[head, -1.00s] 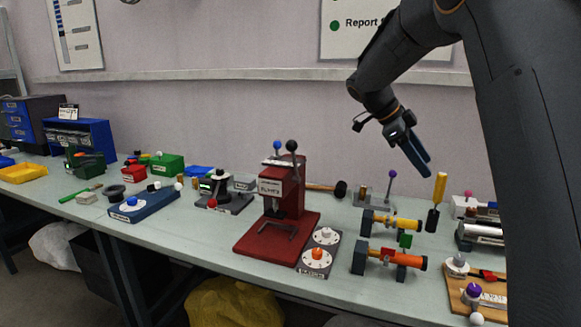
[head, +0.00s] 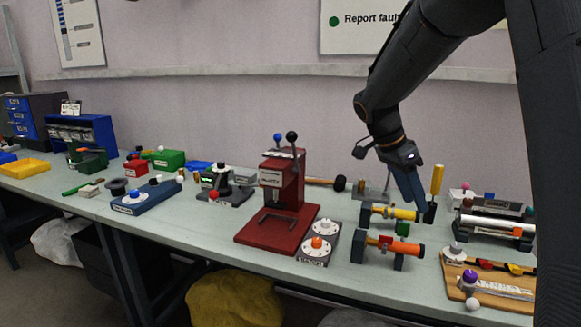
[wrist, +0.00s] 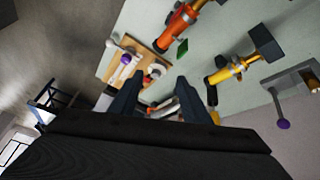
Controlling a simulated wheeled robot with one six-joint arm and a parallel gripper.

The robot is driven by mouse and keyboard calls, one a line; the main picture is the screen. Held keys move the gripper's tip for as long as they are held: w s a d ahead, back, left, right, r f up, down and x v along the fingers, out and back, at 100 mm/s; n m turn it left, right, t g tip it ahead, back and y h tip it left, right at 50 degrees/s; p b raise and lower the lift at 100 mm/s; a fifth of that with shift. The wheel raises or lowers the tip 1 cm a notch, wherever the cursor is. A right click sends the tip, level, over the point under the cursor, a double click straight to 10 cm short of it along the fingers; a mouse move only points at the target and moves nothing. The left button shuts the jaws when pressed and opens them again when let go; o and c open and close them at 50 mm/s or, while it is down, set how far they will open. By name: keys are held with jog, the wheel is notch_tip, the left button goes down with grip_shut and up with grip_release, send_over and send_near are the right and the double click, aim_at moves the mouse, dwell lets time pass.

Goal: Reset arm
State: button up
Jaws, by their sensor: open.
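My gripper (head: 408,185) hangs from my arm over the right part of the bench in the head view, its blue-grey fingers pointing down. It is open and empty in the wrist view (wrist: 155,100), with a gap between the two fingers. In the head view its fingertips overlap the spot near the yellow tube (head: 392,212) and the yellow-handled tool (head: 437,180); I cannot tell how high above them it is. The orange tube (head: 400,247) lies on its stand in front. Both tubes also show in the wrist view, orange (wrist: 180,22) and yellow (wrist: 222,75).
A red press (head: 276,205) stands mid-bench beside a grey dial plate (head: 318,243). A wooden board (head: 458,291) with knobs lies at the right front, silver cylinders (head: 492,228) behind it. The bench (head: 200,222) has a clear strip along its front. A wall is behind.

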jog(key=s+a+f+n+y+b, duration=0.2)
jog(key=s+a+f+n, duration=0.3)
jog(key=s+f+n, duration=0.3)
jog(key=s+a+f+n+y+b, duration=0.2)
jog(key=s+a+f+n, duration=0.4)
jog(key=s+f, duration=0.5)
jog(key=s+n+y, duration=0.1)
jog(key=s+n, duration=0.1)
jog(key=s, duration=0.2)
jog(key=shift+s+b, duration=0.3)
jog(key=shift+b, duration=0.1)
jog(key=shift+d, duration=0.1)
